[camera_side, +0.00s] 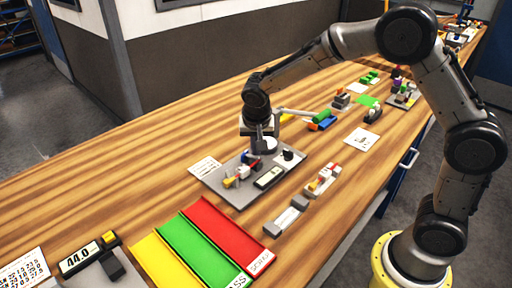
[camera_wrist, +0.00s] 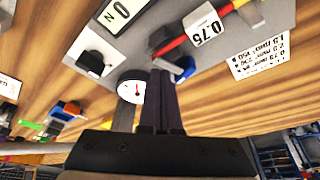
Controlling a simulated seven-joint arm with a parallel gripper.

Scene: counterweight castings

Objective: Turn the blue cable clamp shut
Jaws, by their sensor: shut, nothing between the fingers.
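The blue cable clamp (camera_wrist: 184,69) shows in the wrist view just right of my fingertips, beside a red rod with a white 0.75 tag (camera_wrist: 206,30). In the side view the blue clamp (camera_side: 246,156) is a small patch on the grey plate (camera_side: 222,184), partly hidden by my gripper. My gripper (camera_wrist: 162,76) is shut and empty, its fingers together close to the clamp. Whether they touch it I cannot tell. In the side view my gripper (camera_side: 254,150) points down over the back part of the plate.
On the plate are a round dial (camera_wrist: 132,86), a black knob (camera_wrist: 97,57) and a display (camera_side: 269,178). Yellow, green and red trays (camera_side: 222,232) lie in front. A grey fixture (camera_side: 287,216) and a red-and-white one (camera_side: 323,180) stand to the right.

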